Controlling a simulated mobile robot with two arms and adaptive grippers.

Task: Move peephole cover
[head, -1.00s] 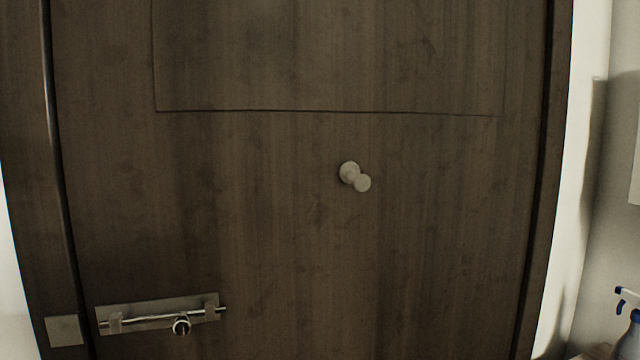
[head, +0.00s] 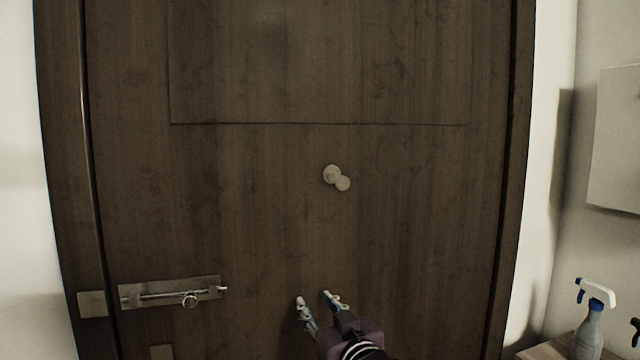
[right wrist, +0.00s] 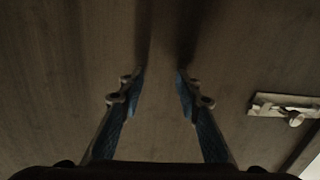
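The peephole cover (head: 342,183) is a small pale round disc on the dark wooden door (head: 400,240). It sits at the lower right of a second pale disc, the peephole (head: 331,174), and overlaps its edge. My right gripper (head: 313,297) is below the cover in the head view, its two fingers apart and pointing up. In the right wrist view the gripper (right wrist: 158,75) is open with nothing between its fingers, facing the door surface. The cover does not show in the right wrist view. My left gripper is not in view.
A metal slide bolt (head: 170,292) is on the door's lower left; it also shows in the right wrist view (right wrist: 285,106). A spray bottle (head: 590,325) stands on a wooden surface at the lower right. A pale box (head: 615,140) is on the right wall. The door around the cover is clear.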

